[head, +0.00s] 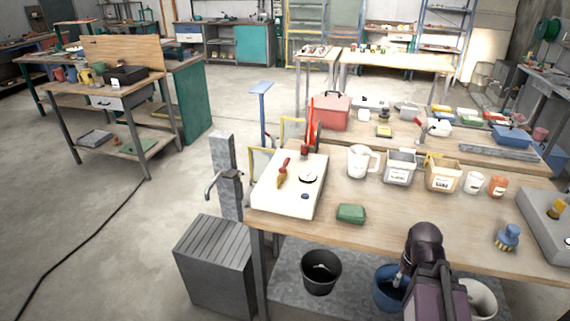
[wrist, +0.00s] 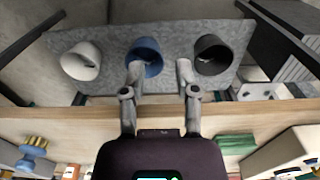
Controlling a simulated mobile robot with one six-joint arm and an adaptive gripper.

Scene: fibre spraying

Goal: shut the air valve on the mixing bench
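A white panel box (head: 290,184) sits on the left end of the mixing bench (head: 390,222). On it are a red-handled lever with a yellow body (head: 283,173), a round dial (head: 308,174) and a small dark blue knob (head: 305,196). The lever looks like the air valve; its exact setting is too small to tell. A corner of the box shows in the wrist view (wrist: 288,152). My gripper (wrist: 159,70) is open and empty, pointing past the bench's front edge toward the lower-shelf buckets. In the head view my arm hides most of it, well right of the box.
A green block (head: 351,213) lies beside the box. A pitcher (head: 361,161), labelled containers (head: 442,174) and a blue-yellow brush (head: 508,237) stand on the bench. Black (head: 321,272) and blue (head: 388,288) buckets stand below. A grey bin (head: 214,262) stands left.

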